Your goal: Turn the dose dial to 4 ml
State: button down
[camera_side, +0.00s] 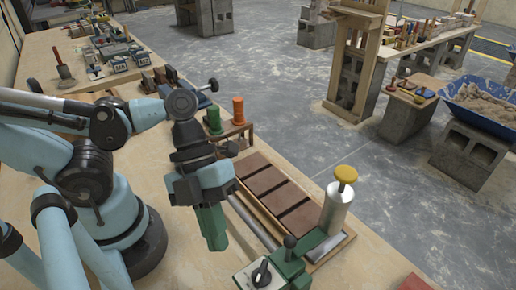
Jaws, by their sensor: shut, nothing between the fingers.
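A black knob with a pointer (262,272), which looks like the dose dial, sits on a pale plate on a green device (285,271) at the bottom edge of the side view. Its scale marks are too small to read, so I cannot tell its setting.
A metal cylinder with a yellow top (338,206) stands right of the device, by a wooden tray of brown tiles (249,163). A green and an orange peg (238,110) stand in a rack behind my gripper. Bare bench (375,250) lies to the right.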

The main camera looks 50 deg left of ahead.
jog(key=v, duration=0.5)
jog(key=shift+s+a+r, duration=0.2)
jog(key=shift+a+r, duration=0.05)
jog(key=shift+a, duration=0.05)
jog(key=c, duration=1.8)
grip_release()
jog(key=shift+a+r, duration=0.1)
jog(key=shift+r, duration=0.05)
jog(key=o, duration=0.5)
jog(key=shift+r+n, duration=0.25)
jog(key=shift+n, duration=0.05)
jog(key=o, duration=0.7)
jog(key=n, duration=0.1)
jog(key=n+y, duration=0.1)
jog(key=d+r+n+y, duration=0.1)
jog(key=shift+w+d+n+g, duration=0.1)
jog(key=shift+w+n+g, duration=0.2)
jog(key=shift+w+g, duration=0.1)
jog(key=shift+o, duration=0.2)
jog(key=shift+w+d+r+n+y, duration=0.15)
jog(key=shift+d+n+y, duration=0.2)
jog(key=shift+n, duration=0.35)
jog(key=n+t+y, duration=0.2)
jog(key=n+y, duration=0.2)
jog(key=n, duration=0.7)
send_near(261, 271)
jog(key=shift+d+f, duration=0.15)
jog(key=shift+f, duration=4.2)
